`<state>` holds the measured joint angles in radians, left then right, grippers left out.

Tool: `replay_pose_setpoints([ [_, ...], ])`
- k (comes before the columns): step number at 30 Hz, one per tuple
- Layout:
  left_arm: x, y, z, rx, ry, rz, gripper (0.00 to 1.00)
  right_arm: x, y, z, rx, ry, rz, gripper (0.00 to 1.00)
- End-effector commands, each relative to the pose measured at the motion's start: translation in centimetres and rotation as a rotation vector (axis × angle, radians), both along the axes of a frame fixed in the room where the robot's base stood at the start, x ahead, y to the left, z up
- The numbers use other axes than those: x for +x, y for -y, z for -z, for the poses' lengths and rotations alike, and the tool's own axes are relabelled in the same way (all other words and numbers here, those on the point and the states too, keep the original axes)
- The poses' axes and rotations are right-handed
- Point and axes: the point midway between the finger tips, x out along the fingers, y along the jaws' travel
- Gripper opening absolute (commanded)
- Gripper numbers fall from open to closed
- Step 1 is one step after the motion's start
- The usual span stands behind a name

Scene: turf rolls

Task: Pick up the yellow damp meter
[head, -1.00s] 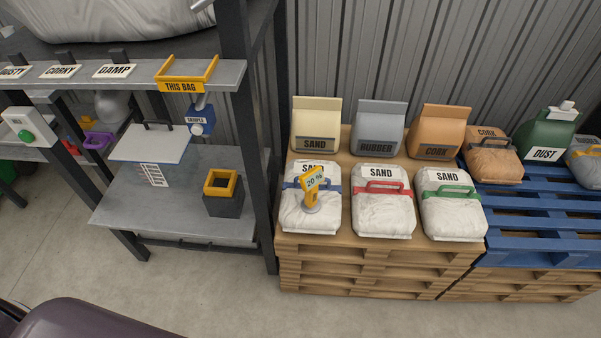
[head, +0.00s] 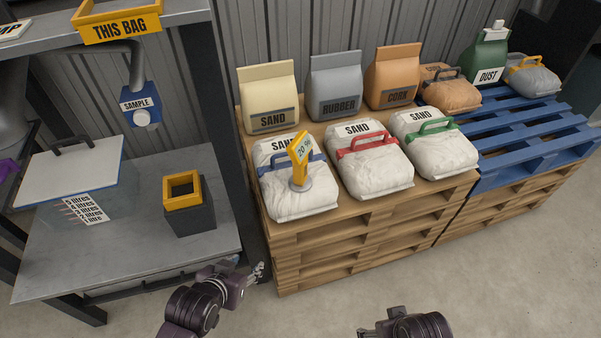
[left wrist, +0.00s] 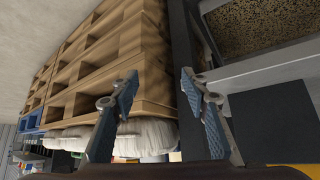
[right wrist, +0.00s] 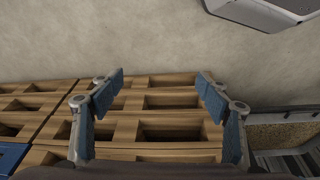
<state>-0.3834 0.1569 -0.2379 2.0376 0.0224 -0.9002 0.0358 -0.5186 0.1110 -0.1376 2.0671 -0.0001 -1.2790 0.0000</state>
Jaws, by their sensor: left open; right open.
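The yellow damp meter (head: 299,161) stands on the white sand bag with the blue handle (head: 295,200). Its display reads about 20 % and its round grey foot touches the bag top. My left gripper (head: 257,271) is low in front of the pallet stack, below and left of the meter, apart from it. In the left wrist view its open, empty jaws (left wrist: 160,84) point toward the pallet side. My right arm shows at the bottom edge of the head view. In the right wrist view its open, empty jaws (right wrist: 161,80) face the floor and pallets. Neither wrist view shows the meter clearly.
The wooden pallet stack (head: 360,242) also carries sand bags with red (head: 370,170) and green handles (head: 436,150). Taller sand, rubber and cork bags stand behind. A metal bench (head: 110,262) with a yellow-rimmed box (head: 190,210) is left. Floor in front is clear.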

Motion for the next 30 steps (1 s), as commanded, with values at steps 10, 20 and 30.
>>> replay_pose_setpoints([
  [10,7.3,5.3,-9.9,-0.130,0.383,0.090,0.42,0.0,0.1,-0.5,0.000,0.010,0.002,0.70],
  [20,11.6,9.8,-16.8,-0.265,0.705,0.183,0.42,0.0,0.0,2.7,0.000,0.000,0.000,0.70],
  [30,14.0,11.6,-18.8,-0.307,0.792,0.207,0.42,0.1,0.0,2.4,0.001,0.005,0.000,0.70],
])
